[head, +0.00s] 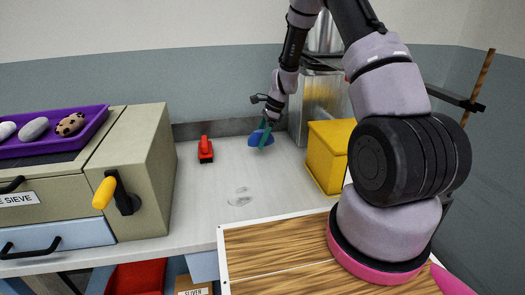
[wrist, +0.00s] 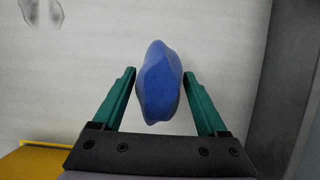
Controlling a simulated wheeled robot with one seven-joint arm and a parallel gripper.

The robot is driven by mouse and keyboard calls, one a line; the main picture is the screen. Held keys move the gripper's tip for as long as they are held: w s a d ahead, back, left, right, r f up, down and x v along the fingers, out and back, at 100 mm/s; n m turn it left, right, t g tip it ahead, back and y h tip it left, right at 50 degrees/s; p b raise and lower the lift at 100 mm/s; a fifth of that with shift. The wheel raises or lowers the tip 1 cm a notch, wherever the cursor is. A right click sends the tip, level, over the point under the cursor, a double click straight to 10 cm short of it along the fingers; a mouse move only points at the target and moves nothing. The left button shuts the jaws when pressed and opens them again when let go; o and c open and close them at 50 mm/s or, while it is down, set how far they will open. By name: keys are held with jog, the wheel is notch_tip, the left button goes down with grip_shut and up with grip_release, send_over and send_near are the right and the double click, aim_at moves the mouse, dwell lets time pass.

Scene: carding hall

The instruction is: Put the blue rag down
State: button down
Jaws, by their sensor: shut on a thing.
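The blue rag (head: 256,139) is a small rounded blue bundle over the pale worktop (head: 205,212), near its back edge in the head view. In the wrist view the blue rag (wrist: 159,82) sits between the green fingers of my gripper (wrist: 159,88). Thin gaps show beside the fingers in that view, but my gripper (head: 264,136) is shut on it. I cannot tell whether the rag touches the worktop.
A red object (head: 205,150) stands left of the rag. A yellow box (head: 328,157) stands to the right, before a metal cabinet (head: 318,108). A beige drawer unit (head: 137,170) bears a purple tray (head: 92,133).

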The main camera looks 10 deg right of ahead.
aim_at(261, 157)
jog(key=shift+f, duration=2.6)
jog(key=shift+f, duration=0.1)
grip_release()
jog(key=shift+f, duration=0.1)
